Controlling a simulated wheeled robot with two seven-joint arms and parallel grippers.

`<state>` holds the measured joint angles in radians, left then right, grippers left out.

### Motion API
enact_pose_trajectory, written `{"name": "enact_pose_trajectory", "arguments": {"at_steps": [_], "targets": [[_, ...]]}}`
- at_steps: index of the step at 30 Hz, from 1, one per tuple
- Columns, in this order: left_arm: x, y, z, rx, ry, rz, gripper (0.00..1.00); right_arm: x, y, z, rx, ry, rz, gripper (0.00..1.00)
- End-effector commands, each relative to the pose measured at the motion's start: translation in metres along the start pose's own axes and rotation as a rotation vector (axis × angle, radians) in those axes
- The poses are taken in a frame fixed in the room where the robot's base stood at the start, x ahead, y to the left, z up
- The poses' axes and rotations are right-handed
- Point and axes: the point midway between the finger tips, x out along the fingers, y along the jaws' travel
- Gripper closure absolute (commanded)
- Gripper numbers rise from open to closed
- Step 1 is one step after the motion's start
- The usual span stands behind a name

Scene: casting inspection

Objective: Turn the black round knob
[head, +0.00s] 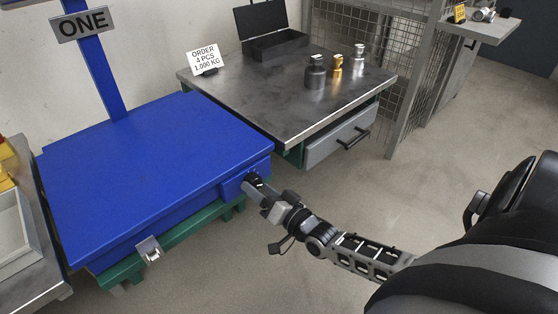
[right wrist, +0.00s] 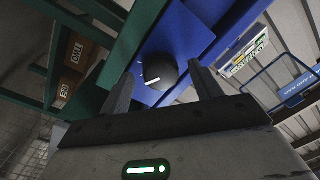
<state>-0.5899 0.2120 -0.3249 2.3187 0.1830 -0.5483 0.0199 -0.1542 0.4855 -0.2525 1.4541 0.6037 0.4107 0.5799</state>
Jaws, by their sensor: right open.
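The black round knob (right wrist: 159,72) sits on the side of a blue box (head: 150,160). It has a white mark and shows between my right gripper's two fingers in the right wrist view. In the head view my right gripper (head: 254,184) is at the box's right front corner and mostly hides the knob. The right gripper is open, its fingers (right wrist: 160,88) on either side of the knob in the picture; I cannot tell whether they touch it. My left gripper is not in view.
The blue box rests on a green frame (head: 190,227), with a silver latch (head: 150,250) on its front. A metal table (head: 240,92) behind holds weights (head: 316,72), an open black case (head: 275,46) and an order card (head: 205,57). The floor at the right is clear.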

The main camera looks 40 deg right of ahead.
Motion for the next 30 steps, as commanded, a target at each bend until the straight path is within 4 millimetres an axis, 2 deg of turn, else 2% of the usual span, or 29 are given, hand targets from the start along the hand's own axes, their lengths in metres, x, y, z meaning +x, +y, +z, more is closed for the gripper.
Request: {"name": "enact_pose_trajectory", "arguments": {"at_steps": [3,12,18,24,30], "targets": [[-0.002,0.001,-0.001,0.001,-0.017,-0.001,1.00,-0.019,-0.001,-0.001,-0.001,-0.005,0.003,0.36],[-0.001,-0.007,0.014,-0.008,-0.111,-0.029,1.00,-0.092,-0.001,-0.001,0.001,-0.006,0.004,0.36],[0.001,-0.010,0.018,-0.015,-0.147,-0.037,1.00,-0.132,-0.001,-0.001,-0.001,-0.005,0.003,0.36],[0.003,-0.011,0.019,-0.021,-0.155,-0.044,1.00,-0.151,0.000,-0.001,-0.001,-0.002,0.002,0.36],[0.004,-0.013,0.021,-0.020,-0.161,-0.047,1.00,-0.155,0.000,0.000,0.000,-0.001,0.001,0.36]]}}
